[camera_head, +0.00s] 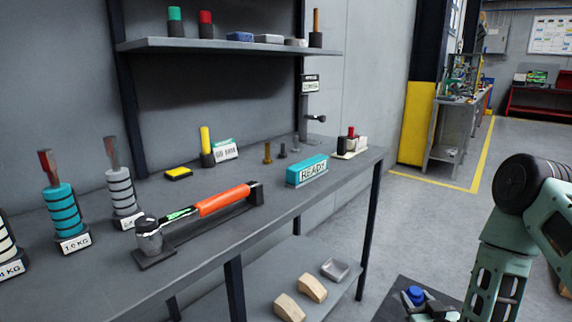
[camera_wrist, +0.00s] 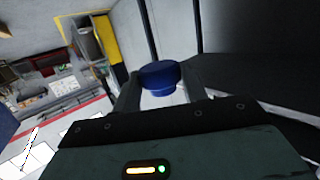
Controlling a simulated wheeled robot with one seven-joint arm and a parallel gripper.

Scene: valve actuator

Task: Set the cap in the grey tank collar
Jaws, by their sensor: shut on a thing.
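A blue cap (camera_wrist: 160,74) is between the two fingers of my gripper (camera_wrist: 158,86) in the wrist view, with a paler part below its rim. My gripper is shut on it. The cap (camera_head: 414,294) also shows at the lower edge of the head view, with my gripper (camera_head: 428,306) partly cut off by the frame. The cap is held to the right of the workbench, over a dark patch of floor. I cannot make out a grey tank collar in either view.
The grey workbench (camera_head: 290,208) holds a torque wrench (camera_head: 215,203), a teal block (camera_head: 307,171) marked READY and striped weights (camera_head: 66,213). A lower shelf (camera_head: 284,262) carries wooden blocks and a small grey tray (camera_head: 335,269). Floor to the right is open.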

